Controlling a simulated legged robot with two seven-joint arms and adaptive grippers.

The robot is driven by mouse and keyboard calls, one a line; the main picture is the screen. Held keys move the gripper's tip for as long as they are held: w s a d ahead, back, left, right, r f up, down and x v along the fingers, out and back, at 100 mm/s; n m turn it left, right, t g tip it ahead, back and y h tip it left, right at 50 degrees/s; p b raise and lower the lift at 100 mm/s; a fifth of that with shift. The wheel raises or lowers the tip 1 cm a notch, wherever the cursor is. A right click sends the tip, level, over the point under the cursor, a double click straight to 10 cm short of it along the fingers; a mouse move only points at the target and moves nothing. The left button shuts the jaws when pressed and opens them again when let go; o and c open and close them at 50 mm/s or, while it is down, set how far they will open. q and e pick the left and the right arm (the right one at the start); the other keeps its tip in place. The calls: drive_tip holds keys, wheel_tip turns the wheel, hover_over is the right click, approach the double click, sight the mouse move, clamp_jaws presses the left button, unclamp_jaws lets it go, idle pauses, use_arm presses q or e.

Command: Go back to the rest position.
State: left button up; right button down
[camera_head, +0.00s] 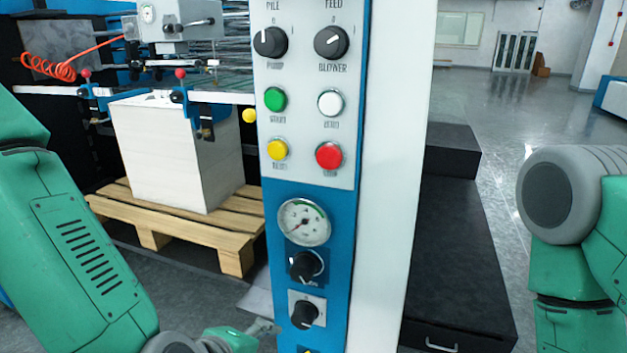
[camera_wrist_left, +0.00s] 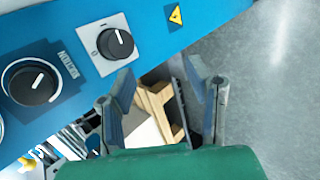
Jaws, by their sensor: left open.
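My left gripper (camera_wrist_left: 163,84) is open and empty in the left wrist view, its two fingers spread just off the edge of the blue control panel (camera_wrist_left: 55,60). A black knob on a white plate (camera_wrist_left: 115,43) is close to the left finger, with no contact that I can make out. In the head view, my left gripper (camera_head: 264,328) shows only partly at the bottom, left of the panel's lower knob (camera_head: 304,314). My green left arm comes in from the left. My right arm shows at the right edge, but its gripper is out of view.
The panel column (camera_head: 340,220) stands close in front, with buttons, a gauge (camera_head: 304,222) and knobs. A white paper stack (camera_head: 178,155) rests on a wooden pallet (camera_head: 190,237) behind my left arm. A black step (camera_head: 455,250) lies right of the column. Open floor extends beyond.

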use_arm(q)
drive_tip(key=s+a+f+m+g+y, duration=0.3)
drive_tip(key=s+a+f+m+g, duration=0.4)
drive_tip(key=s+a+f+m, duration=0.7)
drive_tip(key=s+a+f, duration=0.4)
drive_tip(key=a+f, duration=0.1)
drive_tip(key=f, duration=0.3)
drive_tip(key=shift+a+g+y, duration=0.3)
drive_tip(key=shift+a+y, duration=0.1)
